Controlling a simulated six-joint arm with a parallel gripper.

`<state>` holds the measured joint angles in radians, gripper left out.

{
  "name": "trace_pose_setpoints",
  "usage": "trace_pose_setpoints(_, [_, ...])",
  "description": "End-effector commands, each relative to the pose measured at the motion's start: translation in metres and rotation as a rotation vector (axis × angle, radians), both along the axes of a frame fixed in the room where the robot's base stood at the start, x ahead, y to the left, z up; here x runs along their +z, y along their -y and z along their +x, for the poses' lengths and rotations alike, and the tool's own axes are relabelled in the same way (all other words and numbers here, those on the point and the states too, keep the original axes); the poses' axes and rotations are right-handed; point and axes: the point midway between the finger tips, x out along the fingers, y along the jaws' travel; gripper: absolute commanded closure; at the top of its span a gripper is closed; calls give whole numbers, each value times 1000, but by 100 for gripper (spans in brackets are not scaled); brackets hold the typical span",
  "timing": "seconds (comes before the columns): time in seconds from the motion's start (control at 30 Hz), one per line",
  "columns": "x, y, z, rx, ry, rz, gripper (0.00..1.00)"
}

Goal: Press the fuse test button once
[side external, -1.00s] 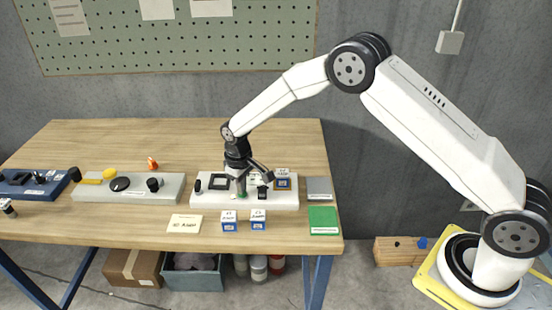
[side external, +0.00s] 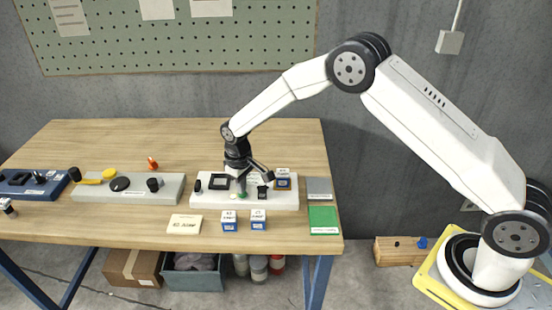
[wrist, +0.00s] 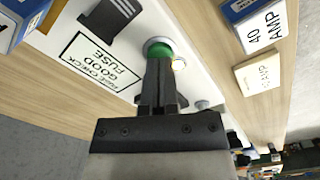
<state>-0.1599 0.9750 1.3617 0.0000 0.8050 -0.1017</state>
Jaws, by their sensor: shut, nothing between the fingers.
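The fuse test button is a green round button (wrist: 158,47) in a pale collar on the white panel (side external: 208,202); in the side view the green button (side external: 242,196) shows just under my fingertips. My gripper (side external: 242,189) is shut and empty, pointing down at the button. In the wrist view my gripper's fingertips (wrist: 160,62) overlap the button's near edge; I cannot tell whether they touch it. A label reading "fuse check good fuse" (wrist: 101,67) lies beside the button.
A black fuse holder or switch (wrist: 112,17) stands on the panel close by. Two blue-and-white fuse boxes (side external: 229,222) (side external: 258,221) and a cream card (side external: 185,224) lie in front. A grey panel (side external: 140,195) is to the left, a green pad (side external: 323,220) to the right.

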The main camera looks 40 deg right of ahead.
Motion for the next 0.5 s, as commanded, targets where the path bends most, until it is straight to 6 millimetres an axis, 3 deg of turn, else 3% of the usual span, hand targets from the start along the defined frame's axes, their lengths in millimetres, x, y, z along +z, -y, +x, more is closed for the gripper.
trace_pose_setpoints(0.5, [30, 0, 0, 0, 1, 0, 100])
